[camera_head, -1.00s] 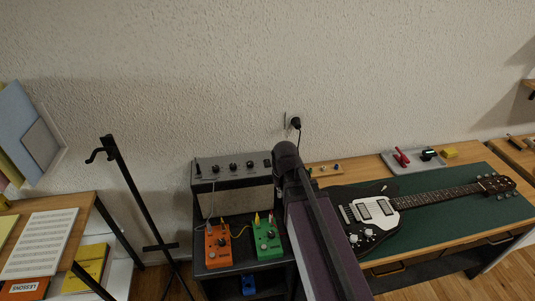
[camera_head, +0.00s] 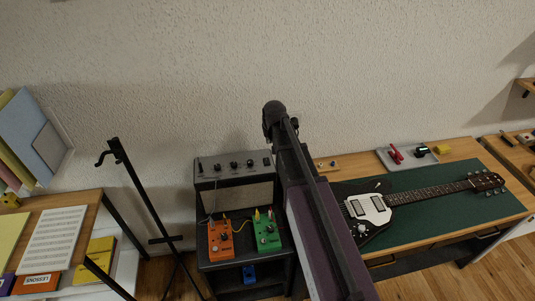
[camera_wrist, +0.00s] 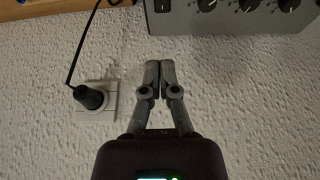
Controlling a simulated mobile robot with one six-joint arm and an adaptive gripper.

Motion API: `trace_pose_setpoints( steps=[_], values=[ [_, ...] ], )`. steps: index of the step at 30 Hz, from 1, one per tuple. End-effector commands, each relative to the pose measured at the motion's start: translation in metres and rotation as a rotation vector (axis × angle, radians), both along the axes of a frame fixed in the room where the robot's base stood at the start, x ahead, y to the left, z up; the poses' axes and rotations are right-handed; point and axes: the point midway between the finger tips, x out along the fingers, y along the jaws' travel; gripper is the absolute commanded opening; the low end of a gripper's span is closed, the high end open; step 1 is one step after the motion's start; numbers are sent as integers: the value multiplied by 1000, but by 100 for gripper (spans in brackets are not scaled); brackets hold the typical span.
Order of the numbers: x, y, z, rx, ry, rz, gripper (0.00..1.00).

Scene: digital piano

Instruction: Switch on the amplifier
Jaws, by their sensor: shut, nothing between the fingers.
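The amplifier (camera_head: 238,194) is a grey box with a light front panel and a row of black knobs on its top plate. It stands on a dark stand, left of my arm in the head view. A small dark rocker switch (camera_head: 267,161) sits at the right end of that plate. In the wrist view the amplifier's plate (camera_wrist: 225,20) shows along the top right, with the dark switch (camera_wrist: 163,5) at its near corner. My gripper (camera_wrist: 160,66) is shut and empty, pointing towards that corner and apart from it. In the head view my arm hides the gripper.
A wall socket with a black plug (camera_wrist: 90,97) and cord is left of my gripper in the wrist view. Orange (camera_head: 220,241) and green (camera_head: 266,232) pedals stand before the amplifier. A guitar (camera_head: 375,208) lies on the right table. A black stand (camera_head: 145,190) is at left.

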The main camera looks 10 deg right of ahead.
Motion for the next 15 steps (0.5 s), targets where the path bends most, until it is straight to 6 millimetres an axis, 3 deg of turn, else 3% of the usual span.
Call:
trace_pose_setpoints(
  steps=[15],
  values=[
    [8,1,-23,0,1,1,0]
  ],
)
